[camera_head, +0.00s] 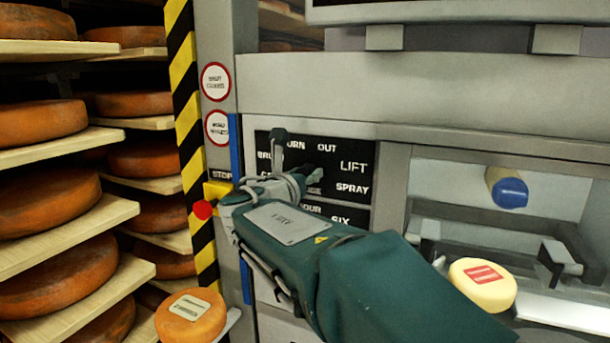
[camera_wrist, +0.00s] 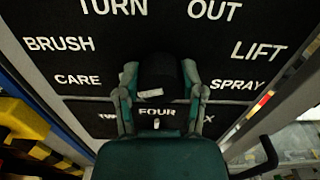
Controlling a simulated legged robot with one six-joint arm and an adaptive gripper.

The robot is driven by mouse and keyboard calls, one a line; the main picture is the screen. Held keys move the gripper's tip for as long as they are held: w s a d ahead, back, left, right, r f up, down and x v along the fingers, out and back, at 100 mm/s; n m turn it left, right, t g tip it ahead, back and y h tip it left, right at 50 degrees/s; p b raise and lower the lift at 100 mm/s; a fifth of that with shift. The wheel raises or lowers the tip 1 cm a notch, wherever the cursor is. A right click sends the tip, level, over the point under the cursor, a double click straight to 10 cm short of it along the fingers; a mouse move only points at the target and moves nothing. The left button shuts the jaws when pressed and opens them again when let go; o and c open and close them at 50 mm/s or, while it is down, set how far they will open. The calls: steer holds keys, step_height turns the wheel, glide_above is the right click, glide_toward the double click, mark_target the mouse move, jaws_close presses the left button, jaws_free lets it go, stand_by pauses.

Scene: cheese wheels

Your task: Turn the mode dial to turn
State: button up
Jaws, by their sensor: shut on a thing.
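The mode dial (camera_wrist: 158,76) is a dark knob on a black panel, and it sits between the two fingers of my gripper (camera_wrist: 160,70), which is shut on it. A small white mark shows on the near side of the knob; which word the dial points at is not clear. The word TURN (camera_wrist: 113,7) is above left of the dial in the wrist view. OUT, LIFT, SPRAY, BRUSH and CARE stand around it. In the head view my gripper (camera_head: 298,158) reaches the panel (camera_head: 355,150) and hides most of the dial.
A second dark panel with FOUR and SIX (camera_head: 340,212) lies just below. A yellow block with a red button (camera_head: 203,209) is left of my gripper. Shelves of cheese wheels (camera_head: 45,195) stand at left. A pale cheese (camera_head: 482,285) and a blue-ended roller (camera_head: 508,191) are at right.

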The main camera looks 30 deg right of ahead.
steer(key=m, duration=0.8)
steer(key=shift+f+m, duration=0.1)
steer(key=shift+m, duration=0.2)
steer(key=m, duration=0.4)
steer(key=shift+f+m, duration=0.1)
steer(key=shift+m, duration=1.8)
steer(key=shift+f+m, duration=0.1)
steer(key=shift+m, duration=0.2)
steer(key=o, duration=1.1)
steer(key=shift+o, duration=0.2)
